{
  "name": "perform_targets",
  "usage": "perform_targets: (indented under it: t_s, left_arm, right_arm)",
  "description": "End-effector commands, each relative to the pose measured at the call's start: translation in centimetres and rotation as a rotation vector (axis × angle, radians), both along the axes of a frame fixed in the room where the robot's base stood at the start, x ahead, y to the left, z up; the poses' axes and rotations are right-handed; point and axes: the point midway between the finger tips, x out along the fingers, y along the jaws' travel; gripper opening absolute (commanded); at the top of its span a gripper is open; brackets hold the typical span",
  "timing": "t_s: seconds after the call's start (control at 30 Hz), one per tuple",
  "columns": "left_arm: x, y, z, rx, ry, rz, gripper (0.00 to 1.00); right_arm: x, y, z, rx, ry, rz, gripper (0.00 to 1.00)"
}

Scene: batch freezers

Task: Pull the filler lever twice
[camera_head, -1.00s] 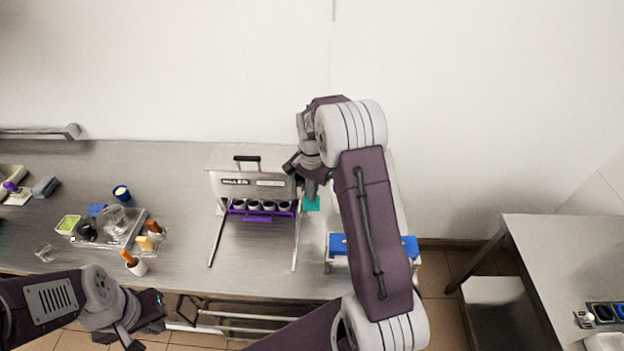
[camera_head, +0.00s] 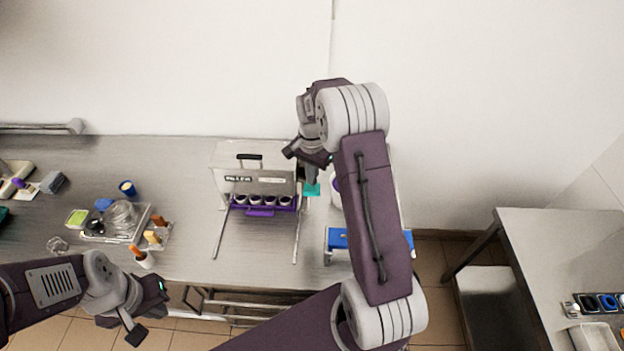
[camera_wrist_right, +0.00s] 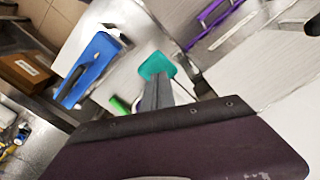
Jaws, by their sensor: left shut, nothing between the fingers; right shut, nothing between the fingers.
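A pale boxy machine (camera_head: 253,168) with a black top handle and dark front lettering stands on the steel table. A purple rack (camera_head: 262,210) with several round cups sits at its front. I cannot tell for sure which part is the filler lever. A teal flat piece (camera_head: 312,190) is just right of the machine; it also shows in the right wrist view (camera_wrist_right: 156,64). My right gripper (camera_head: 311,176) is shut and empty, its fingertips close to the teal piece; contact is unclear. In the wrist view its fingers (camera_wrist_right: 156,88) are together. My left gripper (camera_head: 134,330) is shut, off the table's front edge.
A blue-topped item (camera_head: 338,238) sits right of the machine, partly behind my right arm. A clear tray (camera_head: 115,230) with jars and small bottles is at left. A second table (camera_head: 560,250) stands at right. The table between tray and machine is clear.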

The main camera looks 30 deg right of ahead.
Motion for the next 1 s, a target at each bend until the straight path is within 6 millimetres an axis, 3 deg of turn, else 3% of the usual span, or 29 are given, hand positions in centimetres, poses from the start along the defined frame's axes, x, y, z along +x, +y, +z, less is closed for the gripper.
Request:
perform_targets:
  t_s: [0.37,1.0]
  left_arm:
    - [0.0,0.0,-0.1,0.000,0.000,0.000,0.00]
    - [0.0,0.0,-2.3,0.000,0.000,0.000,0.00]
  right_arm:
    - [0.0,0.0,-0.2,0.000,0.000,0.000,0.00]
    - [0.0,0.0,-3.5,0.000,0.000,0.000,0.00]
